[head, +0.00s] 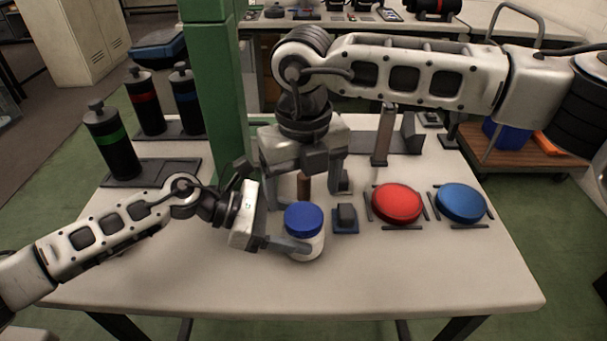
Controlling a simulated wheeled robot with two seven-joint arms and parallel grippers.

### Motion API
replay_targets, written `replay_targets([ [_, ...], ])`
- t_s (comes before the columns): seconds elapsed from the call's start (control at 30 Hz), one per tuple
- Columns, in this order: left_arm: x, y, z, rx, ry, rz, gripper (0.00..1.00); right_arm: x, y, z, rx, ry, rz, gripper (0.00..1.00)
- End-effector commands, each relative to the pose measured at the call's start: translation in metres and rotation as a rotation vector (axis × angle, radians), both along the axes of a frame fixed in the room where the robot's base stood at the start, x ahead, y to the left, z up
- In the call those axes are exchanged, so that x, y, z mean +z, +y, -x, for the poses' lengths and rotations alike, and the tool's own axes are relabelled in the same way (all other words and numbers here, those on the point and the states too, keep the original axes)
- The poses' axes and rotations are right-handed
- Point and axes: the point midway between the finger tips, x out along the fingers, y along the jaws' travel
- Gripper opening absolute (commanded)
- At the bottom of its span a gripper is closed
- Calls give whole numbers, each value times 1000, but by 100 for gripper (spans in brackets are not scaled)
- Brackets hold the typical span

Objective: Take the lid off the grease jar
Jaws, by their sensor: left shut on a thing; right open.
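The grease jar (308,246) is a white jar standing upright near the front middle of the table. Its blue lid (304,217) sits on top of it. My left gripper (296,246) comes in low from the left and is shut on the jar's white body, below the lid. The far side of that grip is hidden by the jar. My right gripper (304,184) hangs above and behind the lid, pointing down. Its fingers are spread, with nothing held between them, and it looks apart from the lid.
A small dark block on a blue base (346,217) stands just right of the jar. Red (397,203) and blue (461,202) round discs lie farther right. A green post (219,90) and several black bottles stand at the left. The table's front strip is clear.

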Motion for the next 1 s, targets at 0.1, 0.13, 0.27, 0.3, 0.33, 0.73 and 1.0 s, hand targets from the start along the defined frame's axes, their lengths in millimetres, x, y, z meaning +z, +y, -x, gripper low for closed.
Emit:
replay_targets([
  [0.1,0,0,0,0,0,0,0,-20,0,0,0,3,1,79],
  [0.13,0,0,0,0,-1,0,0,-24,0,1,0,3,1,79],
  [0.27,0,0,0,0,0,0,0,-40,0,0,0,1,0,79],
  [0.3,0,0,0,0,0,0,0,-43,0,0,0,1,0,79],
  [0.33,0,0,0,0,-1,0,0,-45,0,0,0,0,0,79],
  [0.73,0,0,0,0,0,1,0,-50,0,0,1,-2,-1,68],
  [1.0,0,0,0,0,0,1,0,-50,0,0,1,-1,0,32],
])
